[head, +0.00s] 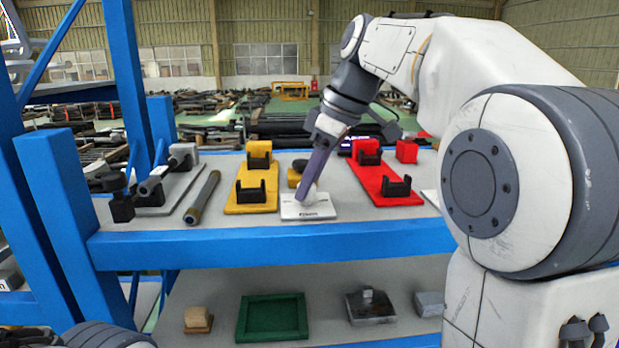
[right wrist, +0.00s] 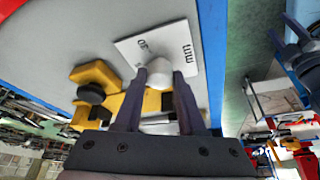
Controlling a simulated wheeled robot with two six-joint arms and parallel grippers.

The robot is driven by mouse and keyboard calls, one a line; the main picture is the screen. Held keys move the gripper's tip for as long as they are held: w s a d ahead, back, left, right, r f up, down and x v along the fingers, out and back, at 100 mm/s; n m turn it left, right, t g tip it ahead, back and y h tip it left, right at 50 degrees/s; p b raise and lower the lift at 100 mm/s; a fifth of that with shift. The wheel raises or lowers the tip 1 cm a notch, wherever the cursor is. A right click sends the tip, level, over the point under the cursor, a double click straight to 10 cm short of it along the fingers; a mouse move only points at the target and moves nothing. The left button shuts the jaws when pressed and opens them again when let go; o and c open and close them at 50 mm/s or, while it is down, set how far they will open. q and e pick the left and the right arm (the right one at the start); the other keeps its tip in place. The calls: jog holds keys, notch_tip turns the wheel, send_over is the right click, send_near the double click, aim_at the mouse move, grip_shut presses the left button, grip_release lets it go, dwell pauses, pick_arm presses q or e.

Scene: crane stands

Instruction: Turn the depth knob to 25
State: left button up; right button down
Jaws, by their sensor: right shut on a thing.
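The depth knob is a white round knob (right wrist: 158,66) on a white plate (right wrist: 192,49), seen in the right wrist view. The plate bears dark markings, including "mm" and what looks like "50". In the head view the plate (head: 318,210) lies on the upper shelf, between the yellow and red stands. My right gripper (head: 306,196) reaches down onto it from above, tilted. In the right wrist view its two dark fingers (right wrist: 159,76) are shut on the knob, one on each side. The knob's pointer and exact setting cannot be read. My left gripper is not seen.
A yellow stand (head: 251,207) with black cradles is left of the plate, a red stand (head: 392,199) right. A dark rod (head: 203,198) lies farther left. Blue uprights (head: 67,230) bound the left side. The lower shelf holds a green tray (head: 272,338) and several small blocks.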

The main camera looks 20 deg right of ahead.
dwell(0.4)
jog(key=c, duration=0.5)
grip_release()
jog(key=p+v, duration=0.1)
jog(key=v, duration=0.9)
jog(key=shift+d+r, duration=0.15)
jog(key=shift+r, duration=0.1)
jog(key=shift+s, duration=0.1)
